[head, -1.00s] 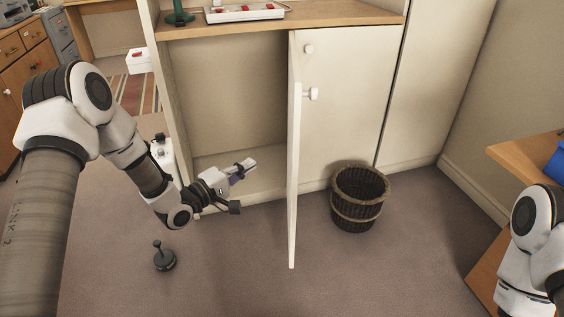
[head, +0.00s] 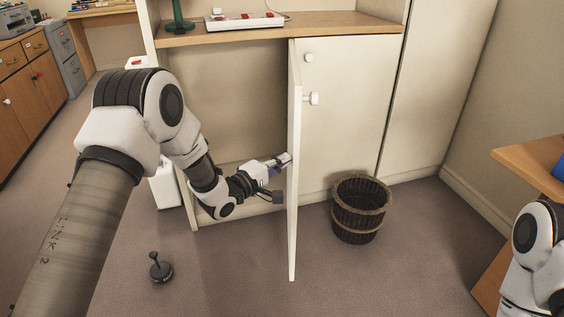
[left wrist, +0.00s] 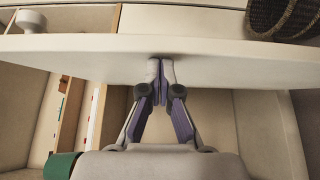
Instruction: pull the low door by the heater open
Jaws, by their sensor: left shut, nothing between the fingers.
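The low door (head: 293,220) of the pale cupboard stands swung out, seen almost edge-on, with its white knob (head: 313,98) on the right-hand face. The left half of the cupboard is open. My left gripper (head: 287,160) is shut and empty, its fingertips at the inner face of the door, touching or nearly so. In the left wrist view the door (left wrist: 220,62) spans the picture as a pale panel right before the closed fingertips (left wrist: 160,68). My right arm shows at the lower right, but its gripper is out of view. I cannot clearly identify the heater.
A wicker basket (head: 360,208) stands on the floor right of the door. A dark object with an upright handle (head: 160,268) stands on the floor at lower left. A white box (head: 166,186) is beside the cupboard's left side. A wooden desk (head: 530,170) is at right.

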